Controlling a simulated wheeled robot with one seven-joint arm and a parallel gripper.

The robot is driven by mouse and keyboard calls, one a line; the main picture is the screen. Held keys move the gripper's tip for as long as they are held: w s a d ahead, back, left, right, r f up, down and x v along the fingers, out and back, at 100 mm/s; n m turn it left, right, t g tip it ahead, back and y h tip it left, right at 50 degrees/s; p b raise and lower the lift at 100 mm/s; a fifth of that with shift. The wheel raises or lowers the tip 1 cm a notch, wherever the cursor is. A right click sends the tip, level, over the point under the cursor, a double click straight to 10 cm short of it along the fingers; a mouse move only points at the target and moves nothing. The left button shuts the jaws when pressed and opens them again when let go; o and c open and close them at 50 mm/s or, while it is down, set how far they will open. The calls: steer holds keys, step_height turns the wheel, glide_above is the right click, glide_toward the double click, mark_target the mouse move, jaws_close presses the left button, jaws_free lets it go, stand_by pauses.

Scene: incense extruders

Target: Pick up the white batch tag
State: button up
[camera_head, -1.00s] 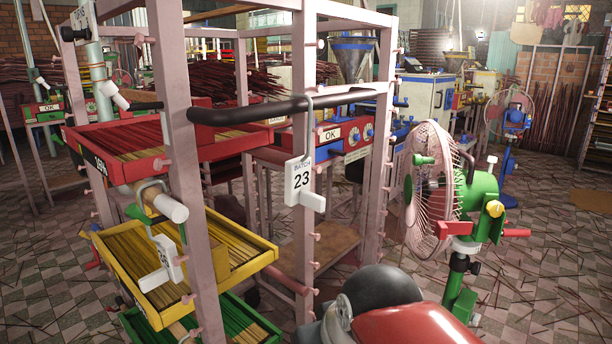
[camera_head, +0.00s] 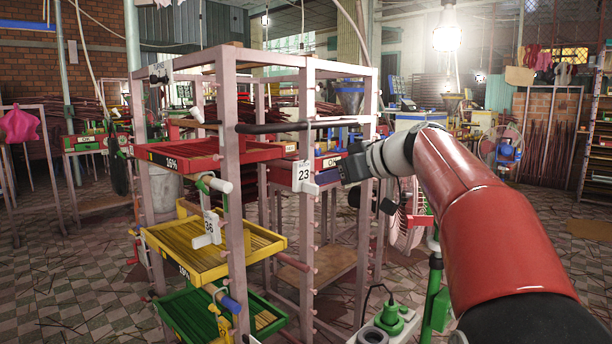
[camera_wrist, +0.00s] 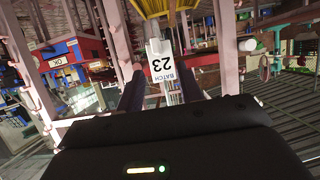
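The white batch tag (camera_head: 303,176), marked 23, hangs at the front of a pinkish rack below a black bar (camera_head: 275,127). A small white block sticks out from its lower part. In the wrist view the tag (camera_wrist: 163,68) appears upside down, in line with the space between my two dark fingers. My gripper (camera_head: 338,172) is just right of the tag in the head view, pointing at it. In the wrist view my gripper (camera_wrist: 160,90) has its fingers apart, with the tag seen between or just beyond them; contact cannot be told.
The rack holds a red tray (camera_head: 205,156), a yellow tray (camera_head: 225,262) and a green tray (camera_head: 265,318). Another white tag (camera_head: 207,228), marked 36, hangs at the yellow tray. Rack posts flank the batch tag. A fan (camera_head: 405,215) stands below my arm.

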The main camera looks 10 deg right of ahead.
mark_target(301, 169)
steer(key=x, duration=0.3)
steer(key=p+x, duration=0.1)
steer(key=x, duration=0.2)
steer(key=shift+d+f, duration=0.1)
steer(key=shift+f, duration=0.2)
jaws_close()
